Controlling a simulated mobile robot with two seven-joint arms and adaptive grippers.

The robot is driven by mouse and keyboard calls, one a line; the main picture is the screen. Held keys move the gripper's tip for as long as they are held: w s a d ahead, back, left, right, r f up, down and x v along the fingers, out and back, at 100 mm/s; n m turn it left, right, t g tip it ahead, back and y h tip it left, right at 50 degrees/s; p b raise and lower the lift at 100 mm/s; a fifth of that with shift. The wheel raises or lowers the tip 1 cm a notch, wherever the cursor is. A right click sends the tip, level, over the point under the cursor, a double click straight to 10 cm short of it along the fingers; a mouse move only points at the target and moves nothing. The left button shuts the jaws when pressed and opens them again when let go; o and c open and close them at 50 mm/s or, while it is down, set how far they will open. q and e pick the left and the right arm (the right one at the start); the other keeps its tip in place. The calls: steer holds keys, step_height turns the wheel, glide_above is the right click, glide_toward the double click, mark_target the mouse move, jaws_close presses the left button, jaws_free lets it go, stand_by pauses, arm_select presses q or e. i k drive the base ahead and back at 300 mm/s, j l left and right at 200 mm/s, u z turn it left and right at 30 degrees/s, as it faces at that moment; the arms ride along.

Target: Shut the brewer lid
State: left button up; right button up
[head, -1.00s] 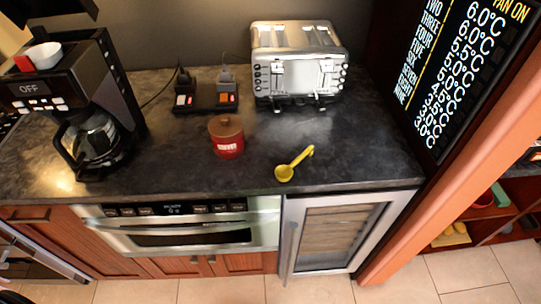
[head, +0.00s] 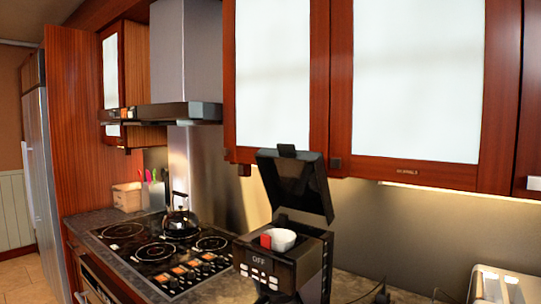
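The black coffee brewer (head: 310,262) stands on the counter, low in the middle of the head view. Its black lid (head: 296,184) is raised, tilted up and back over the machine. A white cup-like basket (head: 279,240) with a red part (head: 266,239) sits in the open top. The front panel reads OFF above several light buttons. The brewer's lower part is cut off by the frame's bottom edge. Neither of my grippers shows in the head view.
Upper cabinets (head: 410,80) with white panels hang just above and behind the raised lid. A cooktop (head: 160,250) with a kettle (head: 180,222) lies to the left under a range hood (head: 160,112). A silver toaster (head: 503,285) is at the lower right.

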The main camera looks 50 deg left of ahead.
mark_target(292, 178)
steer(key=u, duration=1.35)
